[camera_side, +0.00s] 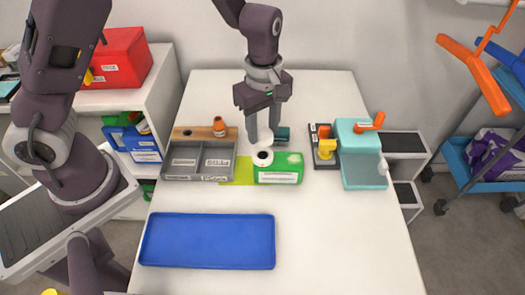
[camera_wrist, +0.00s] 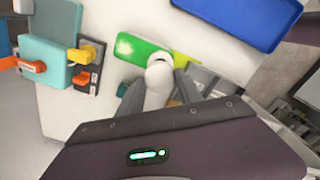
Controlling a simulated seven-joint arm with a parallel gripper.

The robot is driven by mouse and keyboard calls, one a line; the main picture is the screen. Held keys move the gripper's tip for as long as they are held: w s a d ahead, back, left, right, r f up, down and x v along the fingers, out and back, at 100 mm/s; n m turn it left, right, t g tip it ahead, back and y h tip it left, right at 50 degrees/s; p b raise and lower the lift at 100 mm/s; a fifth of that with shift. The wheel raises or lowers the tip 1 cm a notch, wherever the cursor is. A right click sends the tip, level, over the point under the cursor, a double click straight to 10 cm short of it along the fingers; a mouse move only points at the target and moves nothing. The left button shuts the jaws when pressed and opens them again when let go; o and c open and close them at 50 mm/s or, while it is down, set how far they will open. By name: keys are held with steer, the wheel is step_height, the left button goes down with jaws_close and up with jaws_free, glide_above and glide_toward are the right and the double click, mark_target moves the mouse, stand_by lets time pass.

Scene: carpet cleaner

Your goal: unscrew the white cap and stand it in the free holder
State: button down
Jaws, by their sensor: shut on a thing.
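A green bottle (camera_side: 279,169) with a white label lies near the middle of the table; its green body also shows in the wrist view (camera_wrist: 138,48). A white round part with a dark centre (camera_side: 263,157) is at its upper left. My gripper (camera_side: 264,139) points down just behind it, shut on the white cap (camera_wrist: 156,97). Whether the cap is still joined to the bottle cannot be told. A wooden strip holder (camera_side: 188,133) lies behind the grey tray, with an orange cone-shaped piece (camera_side: 219,127) standing in its right part and a dark spot to the left.
A blue tray (camera_side: 208,265) lies at the front. A teal machine (camera_side: 362,155) with an orange handle and a small yellow-topped fixture (camera_side: 326,147) stand right. The front right is clear.

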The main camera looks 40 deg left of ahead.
mark_target(262, 133)
step_height(262, 133, up, 3)
steer(key=shift+a+r, duration=0.1)
steer(key=shift+a, duration=0.05)
steer(key=s+a+f, duration=0.2)
steer(key=a, duration=0.6)
steer(key=s+a+f, duration=0.2)
steer(key=a, duration=0.7)
steer(key=s+a+f, duration=0.2)
steer(key=a+f, duration=0.1)
steer(key=a, duration=0.5)
steer(key=shift+s+a, duration=0.25)
steer(key=shift+a, duration=0.05)
steer(key=shift+m, duration=0.4)
steer(key=shift+f, duration=2.85)
steer(key=shift+f, duration=1.2)
steer(key=c, duration=0.7)
jaws_free()
